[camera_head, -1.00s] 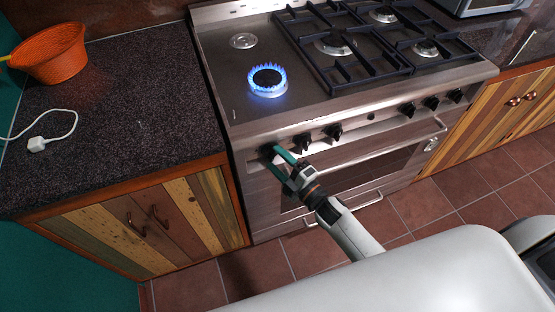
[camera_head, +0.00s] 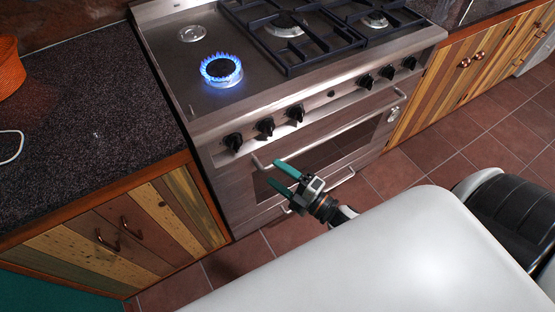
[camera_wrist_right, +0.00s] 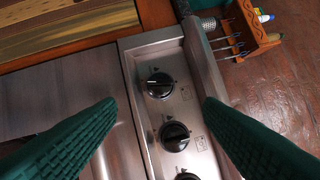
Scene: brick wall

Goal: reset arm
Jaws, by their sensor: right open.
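My right gripper (camera_head: 274,173) is in front of the oven door of the steel stove (camera_head: 262,110), its two green fingers apart with nothing between them. In the right wrist view the green fingers of the right gripper (camera_wrist_right: 159,103) frame the control panel from both sides, apart from it. Black knobs (camera_head: 265,127) run along the stove front; the nearest knob also shows in the wrist view (camera_wrist_right: 159,84). The front left burner (camera_head: 221,70) is lit with a ring of blue flame. My left gripper is out of view.
A dark speckled counter (camera_head: 85,110) over wooden cabinets (camera_head: 150,225) adjoins the stove on the left. The oven handle (camera_head: 330,135) sticks out near the gripper. An orange basket (camera_head: 9,68) is at the left edge. Tiled floor (camera_head: 400,168) is open at the right.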

